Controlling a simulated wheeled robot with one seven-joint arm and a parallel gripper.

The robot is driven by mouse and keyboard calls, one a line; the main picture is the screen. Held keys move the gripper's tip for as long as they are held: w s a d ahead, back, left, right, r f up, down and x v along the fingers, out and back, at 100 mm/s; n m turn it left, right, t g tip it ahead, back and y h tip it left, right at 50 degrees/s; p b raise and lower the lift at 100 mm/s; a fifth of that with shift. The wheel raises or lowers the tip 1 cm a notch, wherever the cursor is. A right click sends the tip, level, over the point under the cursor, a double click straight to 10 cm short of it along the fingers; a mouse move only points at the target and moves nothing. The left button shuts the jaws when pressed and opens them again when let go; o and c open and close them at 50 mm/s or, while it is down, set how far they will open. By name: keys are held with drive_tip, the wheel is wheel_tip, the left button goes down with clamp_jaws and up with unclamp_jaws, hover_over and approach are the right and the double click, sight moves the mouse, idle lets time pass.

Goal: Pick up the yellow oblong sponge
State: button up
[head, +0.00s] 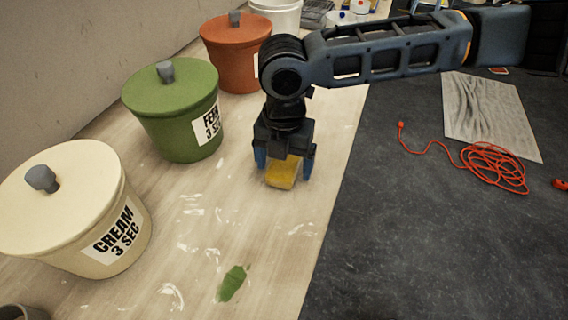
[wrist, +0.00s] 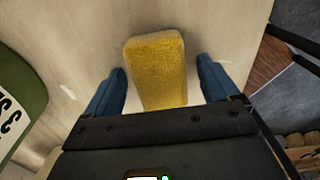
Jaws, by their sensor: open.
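The yellow oblong sponge (head: 284,172) is on the pale wooden table, under my gripper (head: 285,163). In the wrist view the sponge (wrist: 157,70) lies lengthwise between my two blue fingers (wrist: 163,90). My gripper is open and points down, with one finger on each side of the sponge. A gap shows between each finger and the sponge in the wrist view. The gripper body hides the sponge's near end there. I cannot tell the exact height of the fingertips over the table.
A cream pot (head: 75,205), a green pot (head: 172,110) and a terracotta pot (head: 235,52), all lidded, stand left of my gripper. A green smear (head: 232,283) marks the table (head: 265,240). Right, an orange cord (head: 490,165) and a grey sheet (head: 490,115) lie on the dark surface.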

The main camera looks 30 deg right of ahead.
sight(287, 161)
drive_tip(key=c, duration=1)
drive_tip(key=shift+r, duration=0.15)
drive_tip(key=shift+c, duration=0.2)
drive_tip(key=shift+r, duration=0.2)
drive_tip(key=r, duration=0.3)
drive_tip(key=shift+d+r+b, duration=0.3)
drive_tip(key=shift+r+b, duration=0.05)
drive_tip(key=shift+b, duration=0.05)
drive_tip(key=s+d+r+b, duration=0.1)
drive_tip(key=s+d+r, duration=0.3)
drive_tip(key=d, duration=0.6)
wheel_tip(287, 161, up, 3)
drive_tip(key=shift+d+f, duration=0.15)
drive_tip(key=shift+f, duration=0.05)
drive_tip(key=shift+s, duration=0.1)
